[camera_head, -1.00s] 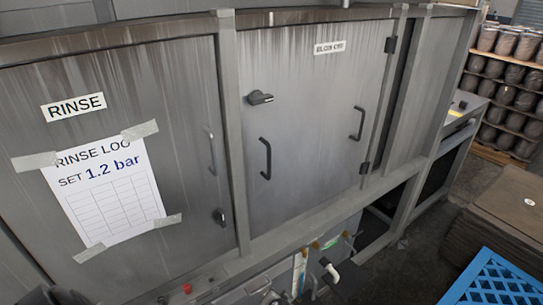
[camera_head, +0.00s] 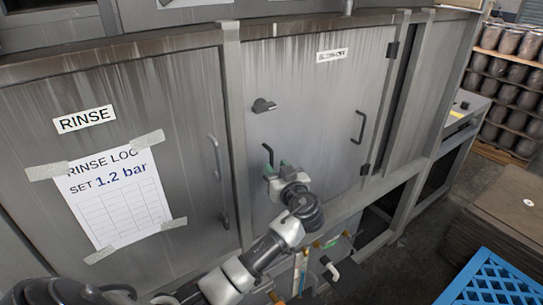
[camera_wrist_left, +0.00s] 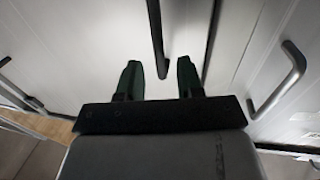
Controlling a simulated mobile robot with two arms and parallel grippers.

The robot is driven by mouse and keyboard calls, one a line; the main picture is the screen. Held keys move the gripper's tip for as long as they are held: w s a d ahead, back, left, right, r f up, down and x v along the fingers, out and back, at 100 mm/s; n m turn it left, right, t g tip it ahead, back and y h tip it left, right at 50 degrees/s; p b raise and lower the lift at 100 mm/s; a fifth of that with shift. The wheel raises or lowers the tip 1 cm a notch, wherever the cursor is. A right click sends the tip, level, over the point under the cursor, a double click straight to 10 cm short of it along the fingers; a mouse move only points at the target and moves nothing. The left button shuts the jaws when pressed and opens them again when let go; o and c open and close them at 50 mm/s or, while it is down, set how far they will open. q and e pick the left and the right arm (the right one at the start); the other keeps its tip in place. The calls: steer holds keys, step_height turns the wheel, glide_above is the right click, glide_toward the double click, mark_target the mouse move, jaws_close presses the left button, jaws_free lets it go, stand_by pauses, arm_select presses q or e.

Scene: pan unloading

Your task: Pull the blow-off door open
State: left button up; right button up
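The blow-off door (camera_head: 315,110) is the light grey panel in the middle of the head view, and it looks closed. Its label (camera_head: 332,54) is blurred. A black latch lever (camera_head: 264,105) sits at its upper left and points right. Below it is a black bar handle (camera_head: 267,153), its lower part hidden behind my left gripper (camera_head: 279,169). In the left wrist view my left gripper (camera_wrist_left: 158,75) has its two green-tipped fingers apart. The end of the dark handle (camera_wrist_left: 156,35) lies between the fingertips, with gaps on both sides. My right gripper is not in view.
The rinse door (camera_head: 110,90), with a taped log sheet (camera_head: 115,205) and grey handle (camera_head: 215,155), is to the left. A second black handle (camera_head: 359,127) is on the door's hinge side. Pipes and a white valve (camera_head: 330,268) are below. A blue crate (camera_head: 495,280) stands lower right.

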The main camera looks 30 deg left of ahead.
mark_target(272, 163)
arm_select(q)
steer(key=shift+p+x, duration=0.55)
steer(key=shift+x, duration=1.45)
jaws_close()
